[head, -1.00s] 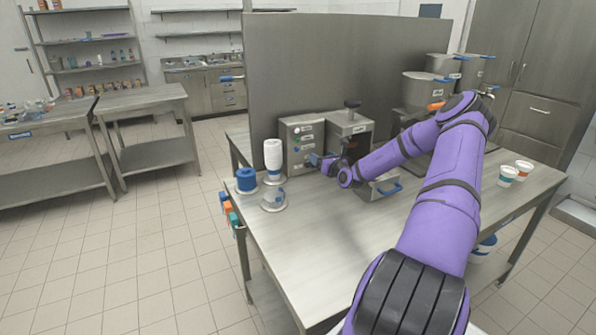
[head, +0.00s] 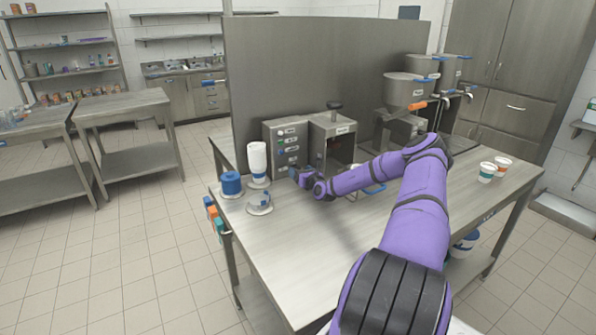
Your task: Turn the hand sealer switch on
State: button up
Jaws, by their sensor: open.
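The hand sealer (head: 333,141) is a grey metal machine at the back of the steel table. On its left side stands a control box (head: 284,144) with a column of small labelled switches on its front; they are too small to read. My gripper (head: 293,173) is at the end of my purple arm, just in front of the lower part of the control box. It is open and appears empty. I cannot tell whether it touches the box.
A white bottle (head: 257,160), a blue roll (head: 231,184) and a clear dome-shaped item (head: 259,204) stand left of my gripper. Two paper cups (head: 487,172) sit at the right. The front of the table (head: 300,255) is clear.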

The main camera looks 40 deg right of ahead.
jog(key=shift+x, duration=1.1)
jog(key=c, duration=0.9)
jog(key=shift+m, duration=0.8)
jog(key=shift+c, duration=0.2)
jog(key=o, duration=0.9)
jog(key=shift+o, duration=0.2)
jog(key=shift+s, duration=0.15)
jog(key=v, duration=1)
jog(key=shift+s, duration=0.3)
